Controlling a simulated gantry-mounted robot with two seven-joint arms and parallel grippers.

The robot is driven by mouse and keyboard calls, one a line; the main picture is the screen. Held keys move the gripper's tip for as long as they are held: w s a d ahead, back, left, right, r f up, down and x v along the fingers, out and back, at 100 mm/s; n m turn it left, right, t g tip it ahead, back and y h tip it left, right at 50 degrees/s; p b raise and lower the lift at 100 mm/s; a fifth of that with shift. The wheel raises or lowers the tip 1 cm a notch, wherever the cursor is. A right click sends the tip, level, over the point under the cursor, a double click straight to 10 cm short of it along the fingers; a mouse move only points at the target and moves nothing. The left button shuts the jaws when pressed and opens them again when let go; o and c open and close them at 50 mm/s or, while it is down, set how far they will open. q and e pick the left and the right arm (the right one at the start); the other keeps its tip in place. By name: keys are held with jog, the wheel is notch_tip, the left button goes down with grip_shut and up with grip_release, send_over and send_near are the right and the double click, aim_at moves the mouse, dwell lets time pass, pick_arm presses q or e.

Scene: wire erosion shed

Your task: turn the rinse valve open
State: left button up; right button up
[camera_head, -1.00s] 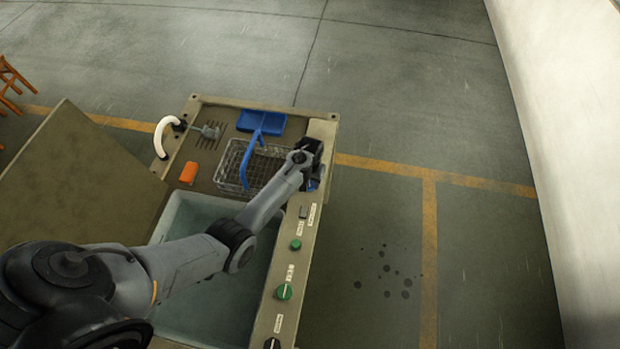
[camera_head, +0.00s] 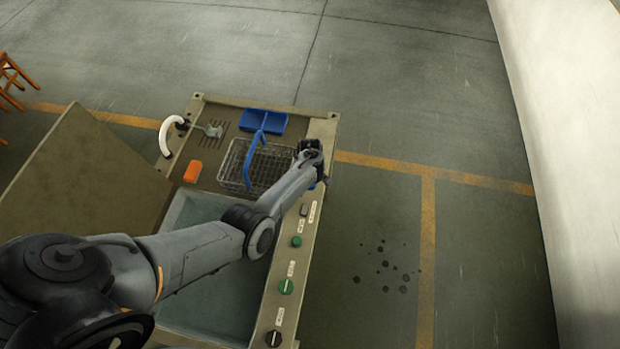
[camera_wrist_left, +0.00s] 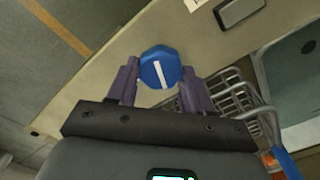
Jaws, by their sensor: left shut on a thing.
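A blue faceted knob (camera_wrist_left: 160,67) with a white pointer line sits on the beige panel in the left wrist view. I take it to be the rinse valve; no label on it is readable. Its white line runs nearly up and down in that view, with the top leaning slightly left. My left gripper (camera_wrist_left: 160,78) has one purple finger on each side of the knob and is shut on it. In the head view my left gripper (camera_head: 318,172) is at the far right corner of the tank unit, and the arm hides most of the knob. My right gripper is not in view.
A wire basket (camera_head: 228,172) with a blue handle (camera_head: 247,165) stands just left of the gripper.

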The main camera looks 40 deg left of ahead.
pick_arm(q)
jog(key=n, duration=0.3)
jog(key=shift+n, duration=0.5)
jog(key=shift+s, duration=0.1)
jog(key=o, duration=1)
jog(key=shift+o, duration=0.2)
jog(key=shift+r, duration=0.1)
jog(key=shift+r, duration=0.35)
notch_tip(320, 180, up, 10)
jog(key=p, duration=0.3)
